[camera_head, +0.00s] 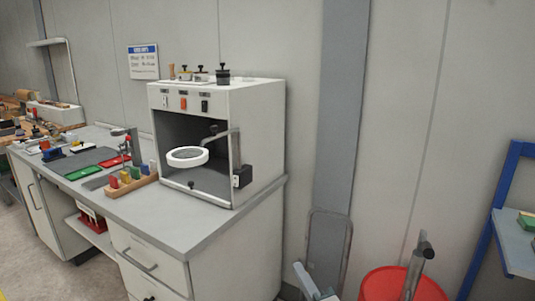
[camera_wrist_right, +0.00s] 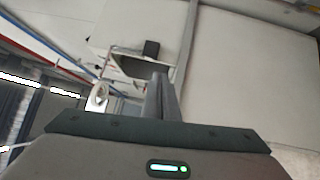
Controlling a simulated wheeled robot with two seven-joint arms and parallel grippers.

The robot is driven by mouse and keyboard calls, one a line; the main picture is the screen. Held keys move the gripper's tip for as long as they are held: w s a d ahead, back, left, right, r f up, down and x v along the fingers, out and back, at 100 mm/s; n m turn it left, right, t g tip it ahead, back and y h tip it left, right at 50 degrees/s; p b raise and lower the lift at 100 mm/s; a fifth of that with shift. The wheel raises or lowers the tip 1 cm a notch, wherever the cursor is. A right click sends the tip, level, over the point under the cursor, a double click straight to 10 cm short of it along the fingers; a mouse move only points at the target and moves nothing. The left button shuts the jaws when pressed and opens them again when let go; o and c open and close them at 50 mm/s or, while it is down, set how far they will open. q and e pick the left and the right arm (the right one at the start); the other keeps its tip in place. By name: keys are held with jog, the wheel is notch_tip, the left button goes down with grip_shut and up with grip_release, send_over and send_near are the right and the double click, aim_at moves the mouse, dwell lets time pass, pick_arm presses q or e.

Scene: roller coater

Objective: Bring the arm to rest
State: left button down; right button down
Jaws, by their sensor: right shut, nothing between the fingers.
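My right gripper (camera_wrist_right: 160,80) shows in the right wrist view, where its grey fingers stand close together, shut and empty. In the head view, a grey slanted part at the lower right, in front of the red bin, seems to be this gripper (camera_head: 422,247). It is small there and well clear of the bench. I cannot make out my left gripper in either view.
A grey bench (camera_head: 220,226) carries a box-shaped coater (camera_head: 262,130) with a white ring (camera_head: 187,156) inside. A wooden rack (camera_head: 131,186) stands beside it. A red bin (camera_head: 385,284) is at the lower right, with a blue-framed shelf (camera_head: 505,185) farther right.

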jog(key=s+d+f+m+g+h, duration=0.3)
jog(key=s+d+f+m, duration=0.2)
jog(key=s+f+m, duration=0.25)
jog(key=s+d+f+m+g+h, duration=0.35)
jog(key=s+d+f+m, duration=0.2)
jog(key=s+f, duration=0.35)
jog(key=s+d+f+m+g, duration=0.2)
jog(key=s+f+m+g, duration=0.2)
jog(key=s, duration=0.8)
jog(key=s+d+f+m+g, duration=0.1)
jog(key=s+f+m+g, duration=0.35)
jog(key=s, duration=0.85)
jog(key=w+a+f+n+t+y, duration=0.1)
jog(key=w+a+f, duration=0.1)
jog(key=f, duration=1.2)
jog(key=w+a+f+t, duration=0.1)
jog(key=w+a+f, duration=0.15)
jog(key=f, duration=1.25)
jog(key=s+f+t, duration=0.1)
jog(key=s+f, duration=0.3)
jog(key=f, duration=0.3)
jog(key=shift+f+y, duration=0.2)
jog(key=shift+y, duration=0.15)
jog(key=shift+n, duration=0.25)
